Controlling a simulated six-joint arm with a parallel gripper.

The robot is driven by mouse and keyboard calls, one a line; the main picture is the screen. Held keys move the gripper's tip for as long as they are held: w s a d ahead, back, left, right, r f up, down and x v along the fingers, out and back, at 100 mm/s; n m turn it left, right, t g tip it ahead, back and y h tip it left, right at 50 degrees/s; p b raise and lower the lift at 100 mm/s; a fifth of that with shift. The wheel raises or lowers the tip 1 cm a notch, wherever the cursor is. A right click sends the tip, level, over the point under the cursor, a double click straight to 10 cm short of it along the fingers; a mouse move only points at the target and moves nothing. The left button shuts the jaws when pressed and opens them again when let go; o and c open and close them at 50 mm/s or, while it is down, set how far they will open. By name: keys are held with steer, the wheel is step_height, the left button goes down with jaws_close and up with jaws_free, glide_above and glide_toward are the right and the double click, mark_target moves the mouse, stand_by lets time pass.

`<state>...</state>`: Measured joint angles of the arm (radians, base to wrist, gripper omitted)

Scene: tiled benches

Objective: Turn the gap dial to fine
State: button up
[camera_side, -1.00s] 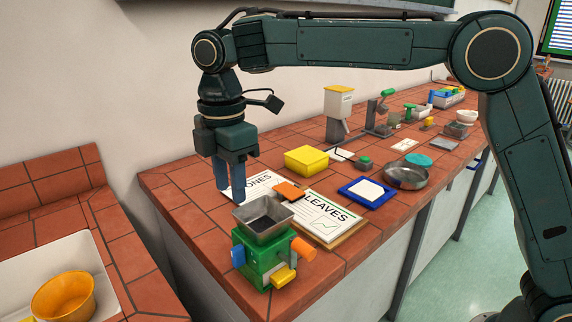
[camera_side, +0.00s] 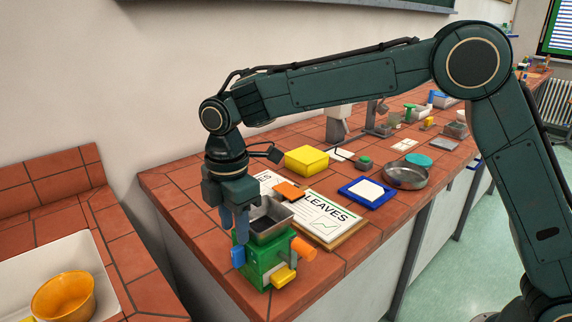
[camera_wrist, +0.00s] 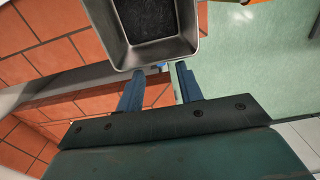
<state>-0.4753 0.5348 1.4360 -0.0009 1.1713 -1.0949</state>
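A small green mill (camera_side: 265,262) stands at the near left end of the tiled bench. It has a metal hopper (camera_side: 266,220) with dark contents on top, an orange cylinder (camera_side: 303,249) at its right and a yellow piece (camera_side: 284,277) low in front. A blue knob (camera_side: 238,257) on its left side looks like the gap dial; I cannot read any marking on it. My gripper (camera_side: 236,238) points down just above the knob, beside the hopper. In the wrist view my gripper (camera_wrist: 160,68) has its fingers apart, below the hopper (camera_wrist: 152,50); the knob is mostly hidden there.
Cards reading "LEAVES" (camera_side: 328,214) and another partly hidden lie behind the mill. A yellow box (camera_side: 307,160), a blue-framed tray (camera_side: 352,191) and a metal pan (camera_side: 405,181) stand farther back. A sink with an orange bowl (camera_side: 63,296) is at left.

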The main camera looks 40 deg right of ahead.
mark_target(237, 247)
steer(key=shift+f, duration=2.55)
jaws_close()
